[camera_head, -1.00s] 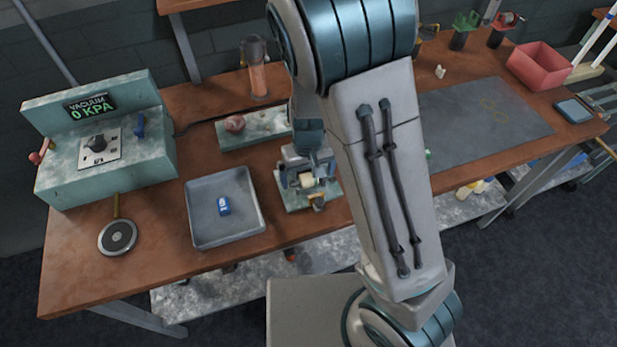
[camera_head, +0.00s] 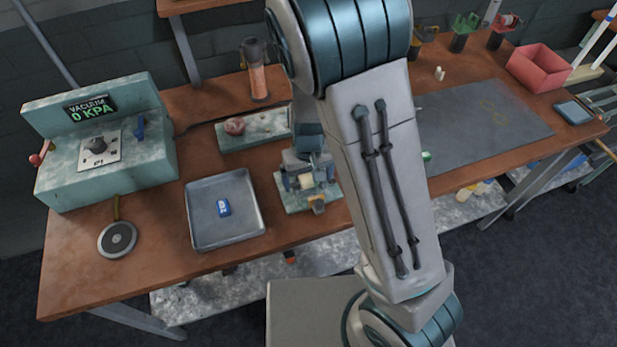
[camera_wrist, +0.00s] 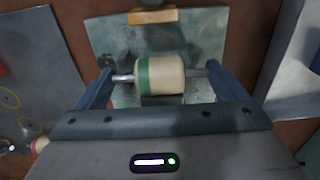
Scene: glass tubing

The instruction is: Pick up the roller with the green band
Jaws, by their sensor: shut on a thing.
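The roller with the green band (camera_wrist: 160,75) is a cream cylinder with a green ring near its left end and metal axle stubs at both ends. My gripper (camera_wrist: 160,77) is shut on it, with one blue finger at each axle end. The roller lies crosswise between the fingers, over a pale green mottled stand (camera_wrist: 112,42). In the head view my gripper (camera_head: 306,170) is small, above the stand (camera_head: 290,202), and the cream roller shows between its fingers. I cannot tell whether the roller still touches the stand.
A grey tray (camera_head: 250,228) holding a small blue item stands left of the stand. The vacuum box (camera_head: 60,180) is further left. A grey mat (camera_head: 490,120) and a red bin (camera_head: 540,65) lie right. My arm hides part of the bench.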

